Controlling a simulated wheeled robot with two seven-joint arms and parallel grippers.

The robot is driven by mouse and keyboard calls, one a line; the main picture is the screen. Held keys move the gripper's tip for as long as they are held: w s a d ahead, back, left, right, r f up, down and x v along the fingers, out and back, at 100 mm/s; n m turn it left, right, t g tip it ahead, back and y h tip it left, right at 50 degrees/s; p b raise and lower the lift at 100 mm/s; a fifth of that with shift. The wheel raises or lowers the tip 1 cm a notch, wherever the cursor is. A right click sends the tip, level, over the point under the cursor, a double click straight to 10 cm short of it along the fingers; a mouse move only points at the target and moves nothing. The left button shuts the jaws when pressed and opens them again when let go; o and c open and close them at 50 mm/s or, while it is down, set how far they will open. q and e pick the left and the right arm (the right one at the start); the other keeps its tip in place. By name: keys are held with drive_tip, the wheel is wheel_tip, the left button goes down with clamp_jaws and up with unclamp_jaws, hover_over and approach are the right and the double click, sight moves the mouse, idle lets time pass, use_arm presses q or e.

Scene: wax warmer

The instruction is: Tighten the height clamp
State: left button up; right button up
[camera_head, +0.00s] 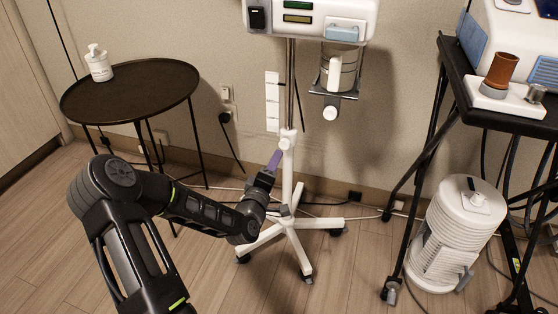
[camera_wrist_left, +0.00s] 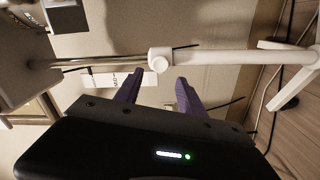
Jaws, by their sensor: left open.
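The height clamp (camera_head: 287,141) is a white collar with a round knob on the upright pole of a wheeled stand. My left gripper (camera_head: 274,160) is just left of the pole, slightly below the knob, with its purple fingers pointing up toward it. In the left wrist view the knob (camera_wrist_left: 160,60) lies ahead, between the lines of the two spread fingers (camera_wrist_left: 158,80). The fingers are open and nothing is between them. Whether a finger touches the knob cannot be told. My right gripper does not show.
The stand's white wheeled base (camera_head: 290,226) spreads on the floor. A white unit (camera_head: 310,18) tops the pole, with a metal canister (camera_head: 345,68) on a bracket. A round dark table (camera_head: 130,95) is left; a black cart (camera_head: 450,75) and white appliance (camera_head: 455,235) are right.

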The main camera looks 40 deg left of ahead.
sight(284, 146)
use_arm(q)
drive_tip(key=shift+w, duration=0.15)
drive_tip(key=shift+b+x, duration=1.3)
drive_tip(key=shift+x, duration=2.4)
drive_tip(key=shift+a, duration=0.1)
drive_tip(key=shift+c, duration=0.4)
